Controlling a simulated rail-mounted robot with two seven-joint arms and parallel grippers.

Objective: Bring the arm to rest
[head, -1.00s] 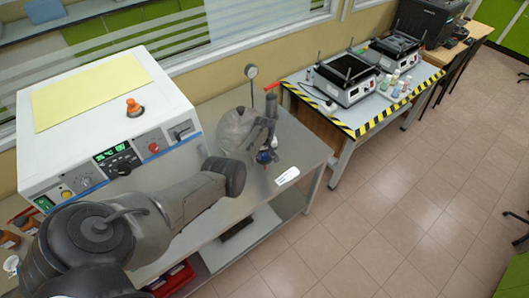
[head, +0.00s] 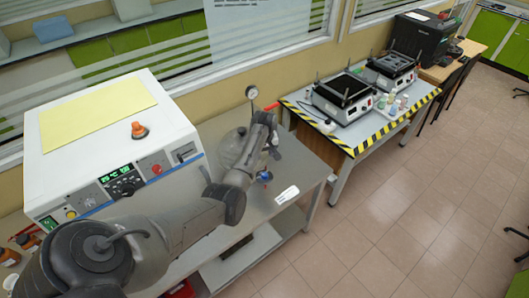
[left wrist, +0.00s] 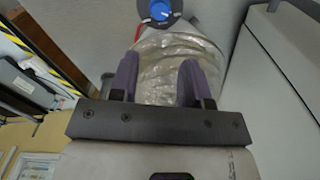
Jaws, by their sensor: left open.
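My left arm reaches from the lower left over the steel table (head: 262,212), beside the white machine. My left gripper (head: 274,148) is above the back part of the table, close to a rounded, greyish vessel (head: 233,148). In the left wrist view its two dark fingers (left wrist: 158,72) are apart. A silvery, translucent vessel (left wrist: 165,50) with a blue knob (left wrist: 160,10) shows behind the gap between them. I cannot tell whether the fingers touch it. My right gripper is not in view.
The white machine (head: 100,150) with a yellow top sheet stands at the left. A round gauge (head: 252,91) rises behind the vessel. A striped-edge table (head: 358,140) with two hotplate-like devices and small bottles stands to the right. The tiled floor (head: 400,220) in front is clear.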

